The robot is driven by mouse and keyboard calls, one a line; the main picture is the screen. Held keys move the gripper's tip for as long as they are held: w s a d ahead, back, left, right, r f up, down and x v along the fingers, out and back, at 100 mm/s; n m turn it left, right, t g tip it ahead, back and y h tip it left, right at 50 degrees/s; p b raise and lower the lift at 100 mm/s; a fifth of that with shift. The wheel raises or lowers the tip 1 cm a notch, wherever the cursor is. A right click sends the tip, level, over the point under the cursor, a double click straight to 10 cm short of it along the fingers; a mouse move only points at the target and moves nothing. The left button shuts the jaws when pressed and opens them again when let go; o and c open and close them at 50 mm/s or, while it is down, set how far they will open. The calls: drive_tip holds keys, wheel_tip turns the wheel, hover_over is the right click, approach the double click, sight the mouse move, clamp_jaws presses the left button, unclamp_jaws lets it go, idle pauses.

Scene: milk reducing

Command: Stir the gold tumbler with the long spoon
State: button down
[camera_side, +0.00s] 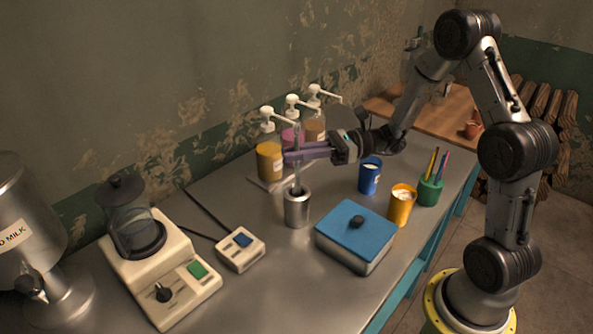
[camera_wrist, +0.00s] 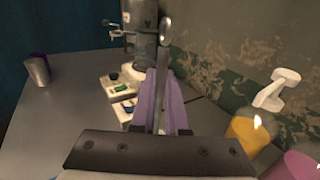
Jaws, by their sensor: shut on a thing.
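The gold tumbler (camera_side: 400,210) stands upright on the bench in the side view, right of the blue lidded box, with pale contents near its rim. My gripper (camera_side: 290,155) is left of it and higher, with purple fingers shut on the long spoon (camera_side: 297,172). The spoon is upright, and its lower end reaches the mouth of a steel canister (camera_side: 297,209); how deep it sits is hidden. In the wrist view, the spoon (camera_wrist: 163,50) stands between the purple fingers (camera_wrist: 163,95), with a rounded end at the top. The gold tumbler is not visible there.
A blue box (camera_side: 355,238) lies between the canister and the gold tumbler. A blue tumbler (camera_side: 369,177) and a green pen cup (camera_side: 430,191) stand near it. Pump bottles (camera_side: 269,160) stand behind my gripper. A small switch box (camera_side: 240,250) and a cream appliance (camera_side: 165,275) are at left.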

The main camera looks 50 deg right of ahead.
sight(296, 124)
wheel_tip(296, 124, up, 10)
wheel_tip(296, 124, up, 5)
drive_tip(key=shift+r, duration=0.1)
drive_tip(key=s+a+f+n+g+h, duration=0.1)
drive_tip(key=s+a+f+n+g, duration=0.2)
drive_tip(key=s+f+n+g, duration=0.6)
drive_tip(key=s+a+f+n+g+h, duration=0.15)
drive_tip(key=s+f+n+g, duration=0.35)
drive_tip(key=s+g, duration=0.75)
drive_tip(key=s+d+r+n+h, duration=0.1)
drive_tip(key=s+d+n+h, duration=0.2)
drive_tip(key=d+n+h, duration=0.85)
drive_tip(key=s+d+n+h, duration=0.3)
drive_tip(key=d+n+h, duration=0.45)
drive_tip(key=h, duration=0.65)
drive_tip(key=w+d+r+n+t+h, duration=0.35)
drive_tip(key=w+r+n+t, duration=0.55)
drive_tip(key=r+n+t, duration=0.5)
wheel_tip(296, 124, down, 20)
drive_tip(key=m, duration=0.2)
drive_tip(key=shift+s+a+t, duration=0.15)
drive_tip(key=shift+a+t, duration=0.05)
drive_tip(key=shift+t, duration=0.15)
